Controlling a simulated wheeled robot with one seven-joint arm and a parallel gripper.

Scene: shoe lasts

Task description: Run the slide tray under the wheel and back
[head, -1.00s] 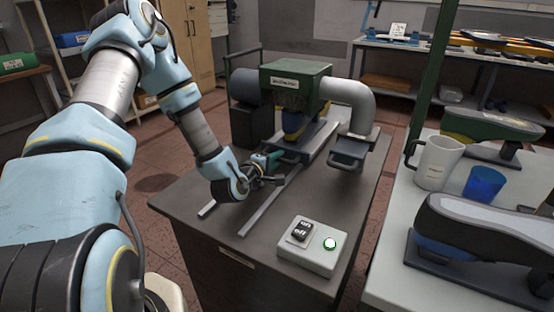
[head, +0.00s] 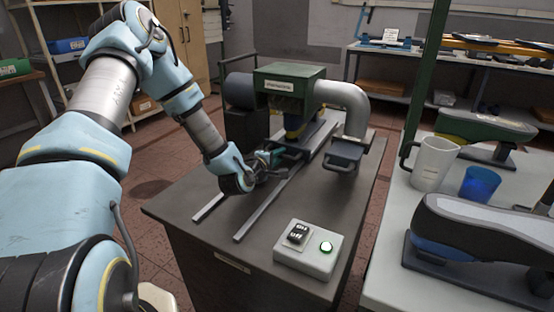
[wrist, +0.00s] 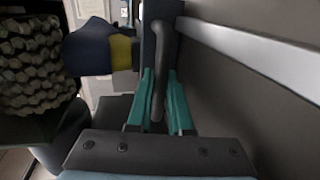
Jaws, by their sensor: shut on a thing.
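The slide tray (head: 290,152) is a dark plate on two pale rails below the green wheel housing (head: 290,85). It carries a blue shoe last with a yellow band (wrist: 121,52). My gripper (head: 270,160) is at the tray's near end. In the wrist view its teal fingers (wrist: 158,105) stand on both sides of the tray's dark bar handle (wrist: 158,70), shut on it. A rough, bumpy wheel (wrist: 38,62) shows at the left of the wrist view, close to the last. The housing hides the wheel in the head view.
A control box (head: 308,250) with an on/off switch and lit green lamp stands at the bench's front right. A grey pipe (head: 348,100) bends down to a dark box.

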